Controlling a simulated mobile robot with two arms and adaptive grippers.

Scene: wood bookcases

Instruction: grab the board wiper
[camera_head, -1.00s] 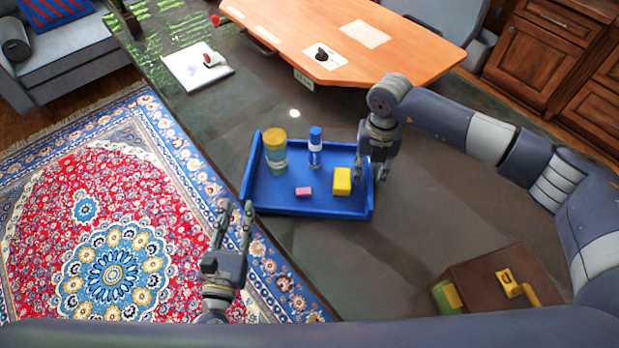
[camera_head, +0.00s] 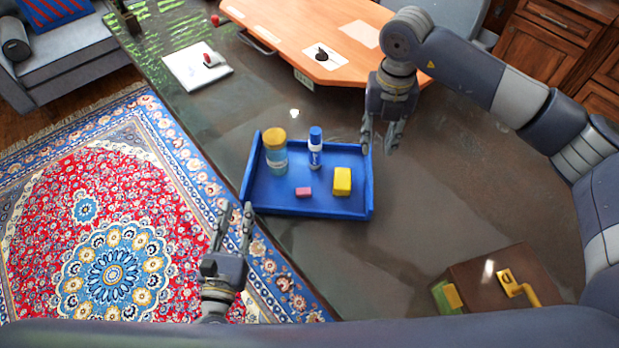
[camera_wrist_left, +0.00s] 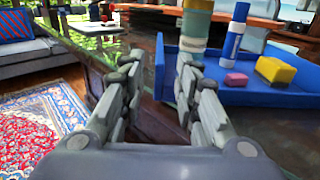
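A yellow block (camera_head: 342,181), which looks like the board wiper, lies in the right part of a blue tray (camera_head: 300,208). The block also shows in the left wrist view (camera_wrist_left: 276,70), with a darker face on one side. My right gripper (camera_head: 380,146) is open and empty, above the tray's back right corner and apart from the block. My left gripper (camera_head: 234,210) is open and empty, in front of the tray's left end.
The tray also holds a yellow-lidded jar (camera_head: 275,154), a blue-and-white bottle (camera_head: 315,150) and a pink block (camera_head: 303,191). A brown box (camera_head: 490,285) with a yellow handle stands at the lower right. A white pad (camera_head: 196,66) lies far left. The dark tabletop right of the tray is clear.

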